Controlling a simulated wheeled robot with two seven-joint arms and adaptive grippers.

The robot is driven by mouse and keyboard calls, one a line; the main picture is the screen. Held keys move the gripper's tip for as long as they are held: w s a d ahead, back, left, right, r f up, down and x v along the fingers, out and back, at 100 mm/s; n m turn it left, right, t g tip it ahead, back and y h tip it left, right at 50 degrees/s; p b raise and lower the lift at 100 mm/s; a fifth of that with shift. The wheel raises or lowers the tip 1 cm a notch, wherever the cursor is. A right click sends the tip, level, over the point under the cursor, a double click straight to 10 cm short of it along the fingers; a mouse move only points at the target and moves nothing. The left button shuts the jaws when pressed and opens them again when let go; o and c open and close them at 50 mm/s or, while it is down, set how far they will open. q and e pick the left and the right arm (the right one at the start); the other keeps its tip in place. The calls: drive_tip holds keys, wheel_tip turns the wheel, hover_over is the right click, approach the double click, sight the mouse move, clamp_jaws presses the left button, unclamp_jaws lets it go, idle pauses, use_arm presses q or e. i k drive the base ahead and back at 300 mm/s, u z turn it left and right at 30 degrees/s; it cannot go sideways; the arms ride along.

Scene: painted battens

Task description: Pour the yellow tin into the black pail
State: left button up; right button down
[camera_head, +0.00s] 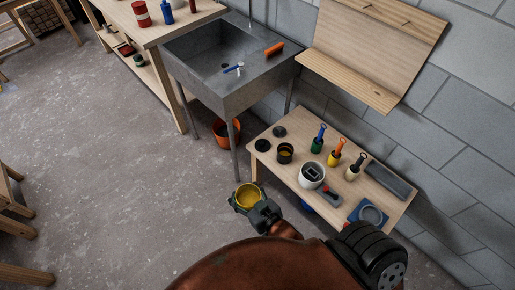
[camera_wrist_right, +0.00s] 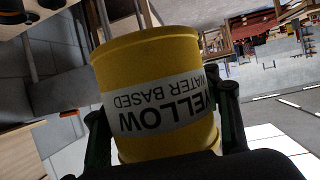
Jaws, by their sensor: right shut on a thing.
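The yellow tin (camera_head: 245,198) is held in my right gripper (camera_head: 261,213), out over the floor to the left of the low table. In the right wrist view the tin (camera_wrist_right: 150,80) sits between the two fingers of my right gripper (camera_wrist_right: 165,125), its label upside down in the picture. In the head view its open top shows a yellow inside, and it looks about upright. The black pail (camera_head: 285,158) stands on the low table, up and right of the tin and apart from it. Its inside looks yellowish. My left gripper is not in view.
A sink (camera_head: 228,60) and an orange bucket (camera_head: 222,136) are behind.

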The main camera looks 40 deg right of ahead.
sight(285, 150)
drive_tip(key=u, duration=0.45)
drive_tip(key=i, duration=2.35)
drive_tip(key=z, duration=3.3)
